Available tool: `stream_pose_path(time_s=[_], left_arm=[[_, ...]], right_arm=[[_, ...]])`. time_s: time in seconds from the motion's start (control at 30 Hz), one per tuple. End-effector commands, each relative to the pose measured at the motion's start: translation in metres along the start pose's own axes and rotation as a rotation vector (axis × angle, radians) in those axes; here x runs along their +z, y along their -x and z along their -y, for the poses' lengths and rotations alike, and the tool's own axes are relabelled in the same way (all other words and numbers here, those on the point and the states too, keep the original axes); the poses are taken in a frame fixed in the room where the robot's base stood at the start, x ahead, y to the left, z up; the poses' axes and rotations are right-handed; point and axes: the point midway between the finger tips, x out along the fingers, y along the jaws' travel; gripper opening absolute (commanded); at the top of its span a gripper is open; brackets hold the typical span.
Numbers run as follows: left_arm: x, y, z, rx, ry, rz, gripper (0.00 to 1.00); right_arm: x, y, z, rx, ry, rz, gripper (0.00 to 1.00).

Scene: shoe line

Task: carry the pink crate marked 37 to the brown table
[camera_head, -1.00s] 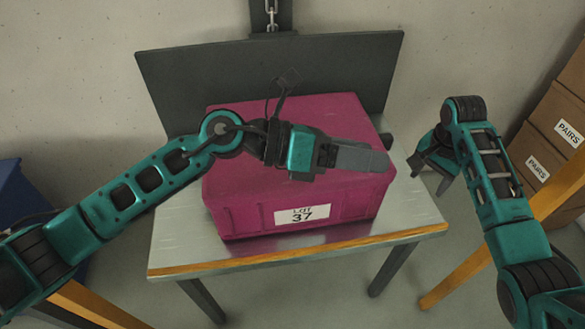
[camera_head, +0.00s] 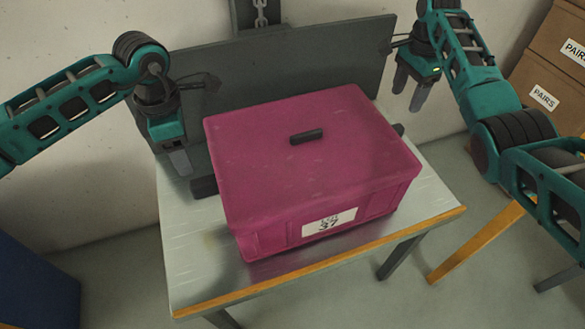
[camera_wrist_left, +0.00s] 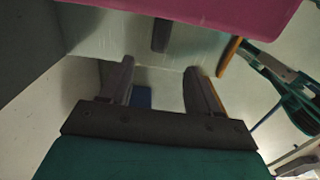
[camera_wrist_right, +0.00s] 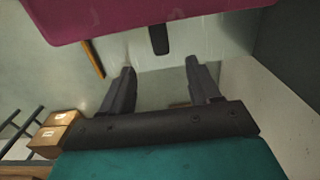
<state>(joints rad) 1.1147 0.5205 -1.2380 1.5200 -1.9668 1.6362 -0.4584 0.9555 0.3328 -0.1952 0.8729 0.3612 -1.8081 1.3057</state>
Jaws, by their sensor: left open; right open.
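The pink crate (camera_head: 310,170) has a closed lid with a dark bar on top, and its front label reads LOT 37. It rests on a grey metal-topped table, turned a little. A dark side handle shows at its left (camera_head: 204,187) and another at its right (camera_head: 398,129). My left gripper (camera_head: 180,162) is open and empty, beside the left handle; its wrist view shows the handle (camera_wrist_left: 160,36) ahead of the parted fingers. My right gripper (camera_head: 408,97) is open and empty, above the right handle, which shows in its wrist view (camera_wrist_right: 159,40). No brown table is recognisable.
The grey table (camera_head: 200,262) has an orange front edge and bare room at the left and front. A dark upright panel (camera_head: 285,65) stands behind the crate. Brown boxes marked PAIRS (camera_head: 545,85) are stacked at the right. A blue object (camera_head: 35,285) is at lower left.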

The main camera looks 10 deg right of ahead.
Motion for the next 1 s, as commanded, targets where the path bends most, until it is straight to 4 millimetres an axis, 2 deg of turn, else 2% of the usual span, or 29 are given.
stream_pose_path(time_s=[0.33,0.47,0.57,1.0], left_arm=[[-0.001,0.000,0.000,0.001,0.000,-0.003,0.62],[-0.001,-0.006,0.000,0.000,0.001,-0.003,0.62],[-0.001,-0.018,0.001,-0.004,0.000,-0.004,0.62],[-0.001,-0.098,0.001,-0.003,0.001,-0.004,0.62]], right_arm=[[0.000,0.000,0.000,0.000,-0.001,0.000,0.62],[0.000,-0.006,0.000,0.003,-0.001,0.001,0.62],[0.000,-0.018,-0.001,0.004,-0.001,0.001,0.62],[0.001,-0.097,0.000,0.004,-0.001,0.003,0.62]])
